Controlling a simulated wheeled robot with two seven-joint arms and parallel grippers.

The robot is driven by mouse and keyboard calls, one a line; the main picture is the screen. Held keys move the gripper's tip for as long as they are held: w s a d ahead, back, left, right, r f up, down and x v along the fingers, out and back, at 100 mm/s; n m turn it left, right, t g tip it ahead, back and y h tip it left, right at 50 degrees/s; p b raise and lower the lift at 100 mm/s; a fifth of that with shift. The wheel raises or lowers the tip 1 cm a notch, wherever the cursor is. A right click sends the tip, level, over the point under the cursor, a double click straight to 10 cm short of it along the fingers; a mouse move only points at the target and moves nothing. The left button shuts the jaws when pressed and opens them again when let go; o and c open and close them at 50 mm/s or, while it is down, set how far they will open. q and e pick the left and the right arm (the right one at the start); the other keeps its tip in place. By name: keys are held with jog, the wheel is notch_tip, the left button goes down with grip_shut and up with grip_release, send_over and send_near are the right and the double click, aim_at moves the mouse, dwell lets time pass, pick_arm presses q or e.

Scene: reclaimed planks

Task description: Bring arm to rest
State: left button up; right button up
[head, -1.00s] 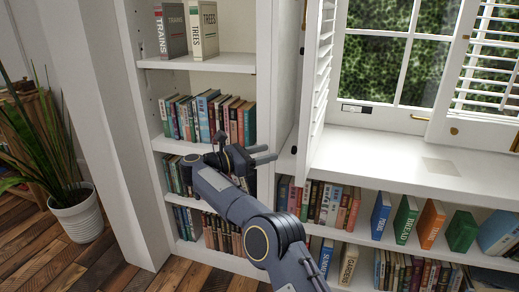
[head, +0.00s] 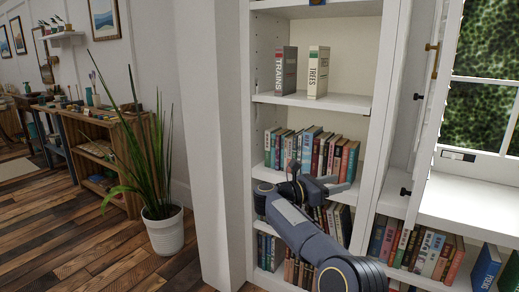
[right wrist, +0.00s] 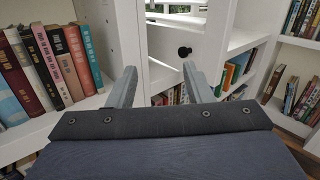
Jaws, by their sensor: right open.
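My right arm (head: 310,237) reaches up from the bottom of the head view, in front of the bookcase. My right gripper (head: 340,184) is at its far end, level with the lower shelves, with its fingers pointing right. In the right wrist view the two fingers (right wrist: 158,85) stand apart with nothing between them. The gripper is open and empty. Beyond the fingers are the bookcase's white upright and shelf edges. My left gripper is not in view.
A white bookcase (head: 310,100) holds a TRAINS book (head: 286,71), a TREES book (head: 318,73) and rows of books below. A window ledge (head: 470,203) is at right. A potted plant (head: 165,233) stands on the floor. A wooden shelf unit (head: 117,150) is behind it. The plank floor at left is mostly clear.

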jog(key=s+d+r+n+t+y, duration=0.1)
jog(key=d+r+n+t+y, duration=0.1)
jog(key=r+n+t+y, duration=0.65)
jog(key=s+d+r+n+t+y, duration=0.1)
jog(key=s+r+n+t+y, duration=0.15)
jog(key=r+n+t, duration=0.9)
jog(key=s+a+f+n+g+y, duration=0.1)
jog(key=s+f+n+g+y, duration=0.2)
jog(key=s+f+n+g, duration=0.8)
jog(key=s+a+f+n+g+y, duration=0.2)
jog(key=s+f+n+y, duration=0.2)
jog(key=s+f+n, duration=1)
jog(key=s+a+f+n+g+y, duration=0.1)
jog(key=s+f+n+g+y, duration=0.2)
jog(key=s+f+g, duration=1.1)
jog(key=s+r+t+p, duration=0.2)
jog(key=r+t+p, duration=0.1)
jog(key=r+p, duration=1.2)
jog(key=s+r+t+p, duration=0.2)
jog(key=r+t+p, duration=0.1)
jog(key=r+p, duration=1.3)
notch_tip(320, 180, up, 5)
jog(key=shift+s+f+t, duration=0.1)
jog(key=shift+s+t, duration=0.1)
jog(key=shift+t, duration=0.2)
